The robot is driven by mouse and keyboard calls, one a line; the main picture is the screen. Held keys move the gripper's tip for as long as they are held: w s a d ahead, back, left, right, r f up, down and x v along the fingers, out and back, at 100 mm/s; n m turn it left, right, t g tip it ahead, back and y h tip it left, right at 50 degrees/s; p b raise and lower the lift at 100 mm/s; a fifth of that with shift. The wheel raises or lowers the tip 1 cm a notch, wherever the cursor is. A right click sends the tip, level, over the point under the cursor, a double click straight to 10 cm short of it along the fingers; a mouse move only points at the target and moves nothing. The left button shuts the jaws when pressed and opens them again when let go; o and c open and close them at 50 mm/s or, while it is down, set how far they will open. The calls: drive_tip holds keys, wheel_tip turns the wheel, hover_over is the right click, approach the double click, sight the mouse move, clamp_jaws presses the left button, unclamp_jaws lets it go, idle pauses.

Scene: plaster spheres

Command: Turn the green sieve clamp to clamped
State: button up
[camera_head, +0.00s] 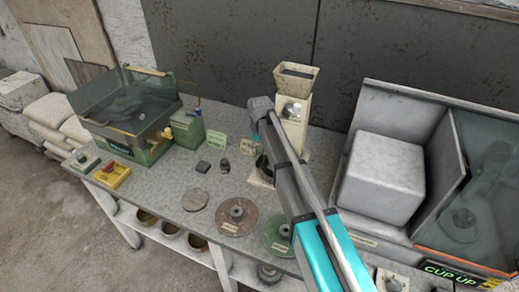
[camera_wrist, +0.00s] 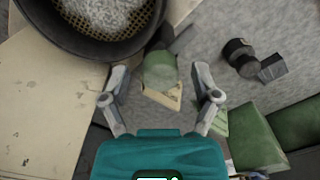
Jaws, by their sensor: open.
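The green sieve clamp (camera_wrist: 160,70) shows in the wrist view as a rounded green piece at the edge of the sieve, with a dark bar beside it and a cream block (camera_wrist: 163,97) below. The dark round sieve (camera_wrist: 150,40) has a yellow mesh and holds whitish powder; it is cut off by the top edge. My gripper (camera_wrist: 161,80) is open, with one finger on each side of the clamp and visible gaps to both. I cannot tell its exact height over the clamp. In the head view my arm covers the clamp and gripper.
A cream hopper machine (camera_head: 296,90) stands behind my arm. Small dark pieces (camera_wrist: 240,55) and a pale green card (camera_wrist: 221,122) lie right of my gripper.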

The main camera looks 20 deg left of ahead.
clamp_jaws()
idle(0.3)
drive_tip(key=shift+n, duration=0.3)
drive_tip(key=n, duration=0.3)
drive_tip(key=shift+a, duration=0.1)
drive_tip(key=n, duration=0.4)
drive_tip(key=shift+n, duration=0.4)
drive_tip(key=n, duration=0.4)
drive_tip(key=shift+n, duration=0.3)
drive_tip(key=n, duration=0.4)
drive_tip(key=shift+n, duration=0.4)
